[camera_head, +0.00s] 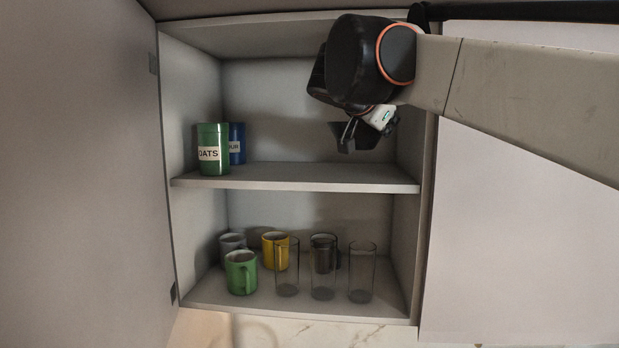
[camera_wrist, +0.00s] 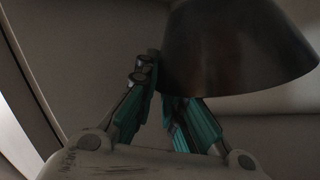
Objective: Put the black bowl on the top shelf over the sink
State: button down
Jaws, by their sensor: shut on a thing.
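The black bowl (camera_head: 366,141) is held inside the open cabinet, over the right part of the upper shelf board (camera_head: 290,176).
A green oats canister (camera_head: 212,140) and a blue canister (camera_head: 238,132) stand at the upper shelf's left. Mugs, including a green one (camera_head: 241,272) and a yellow one (camera_head: 274,250), and several glasses (camera_head: 322,285) stand below. The cabinet's right wall is close to my gripper; the upper shelf's middle is clear.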

jog(key=shift+f+b, duration=0.35)
jog(key=shift+f, duration=0.6)
jog(key=shift+s+a+f+b, duration=0.2)
jog(key=shift+f+b, duration=0.1)
jog(key=shift+f, duration=0.05)
notch_tip(320, 180, down, 3)
jog(key=shift+f+b, duration=0.2)
jog(key=shift+b, duration=1.05)
jog(key=shift+r, duration=0.1)
jog(key=c, duration=1.7)
grip_release()
jog(key=shift+o, duration=0.2)
